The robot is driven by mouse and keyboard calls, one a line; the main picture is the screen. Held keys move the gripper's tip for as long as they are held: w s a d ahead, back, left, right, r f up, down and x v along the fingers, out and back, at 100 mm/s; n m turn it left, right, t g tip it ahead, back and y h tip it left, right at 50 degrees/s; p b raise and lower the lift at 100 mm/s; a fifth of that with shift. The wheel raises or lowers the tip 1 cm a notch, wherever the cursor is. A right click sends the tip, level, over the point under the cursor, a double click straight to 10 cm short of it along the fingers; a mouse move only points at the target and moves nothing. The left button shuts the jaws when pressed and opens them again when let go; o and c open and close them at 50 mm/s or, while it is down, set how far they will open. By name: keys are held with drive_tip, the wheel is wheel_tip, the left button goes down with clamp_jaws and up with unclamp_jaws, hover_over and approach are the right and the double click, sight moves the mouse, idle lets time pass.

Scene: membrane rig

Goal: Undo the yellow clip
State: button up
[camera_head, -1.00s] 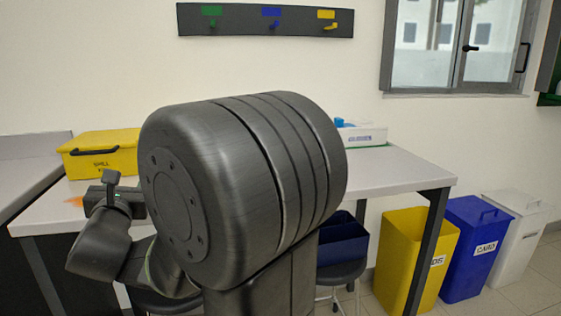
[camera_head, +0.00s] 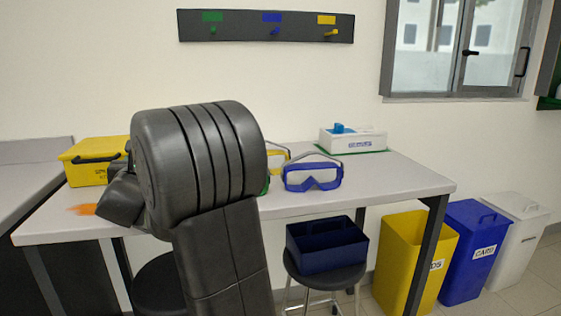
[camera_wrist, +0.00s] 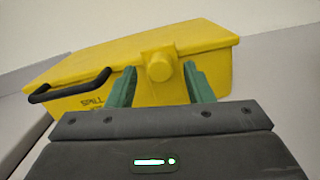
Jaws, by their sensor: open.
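A yellow box (camera_head: 95,162) with a black handle stands at the left end of the table, and it fills the upper part of the wrist view (camera_wrist: 205,50). A yellow clip with a round knob (camera_wrist: 159,67) sticks out from the box front just under the lid edge. My gripper (camera_wrist: 160,86) is open, its two green fingers apart on either side of the knob. Nothing is held, and I cannot tell whether either finger touches the knob or the box. In the head view my own arm hides the gripper and the box's right end.
Blue goggles (camera_head: 312,177) stand on the table, with yellow goggles (camera_head: 276,156) partly hidden by my arm. A white box (camera_head: 353,143) stands behind. An orange spill (camera_head: 83,209) lies at the front left. A navy caddy (camera_head: 327,247) sits on a stool; bins stand right.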

drive_tip(key=shift+w+r+g+p, duration=0.1)
drive_tip(key=shift+r+g+p, duration=0.25)
drive_tip(key=shift+p, duration=0.9)
